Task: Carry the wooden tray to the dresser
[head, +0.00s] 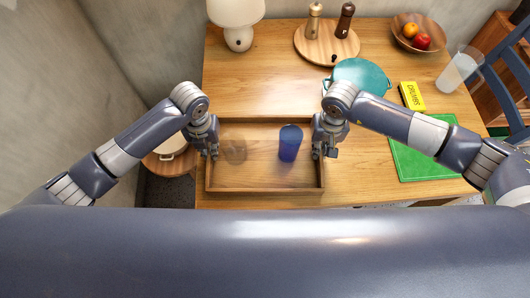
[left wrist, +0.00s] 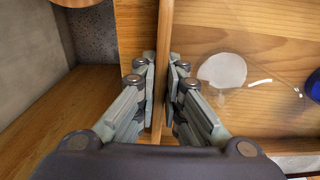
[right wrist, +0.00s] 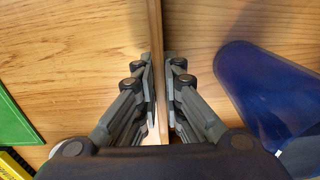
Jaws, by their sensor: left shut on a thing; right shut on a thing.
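The wooden tray (head: 264,189) is a shallow box with raised walls at the front of the wooden table. A blue cup (head: 290,143) stands in its right half, and a clear glass (head: 235,149) stands in its left half. My left gripper (head: 211,150) is shut on the tray's left wall, which runs between its fingers in the left wrist view (left wrist: 163,90). My right gripper (head: 320,150) is shut on the right wall, seen between its fingers in the right wrist view (right wrist: 158,85). I cannot tell whether the tray touches the table.
A teal pot (head: 360,76), a yellow box (head: 412,96) and a green mat (head: 415,160) are right of the tray. A lamp (head: 238,22), a round board with two mills (head: 312,46) and a fruit bowl (head: 405,34) stand behind. A round stool (head: 165,160) is at left.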

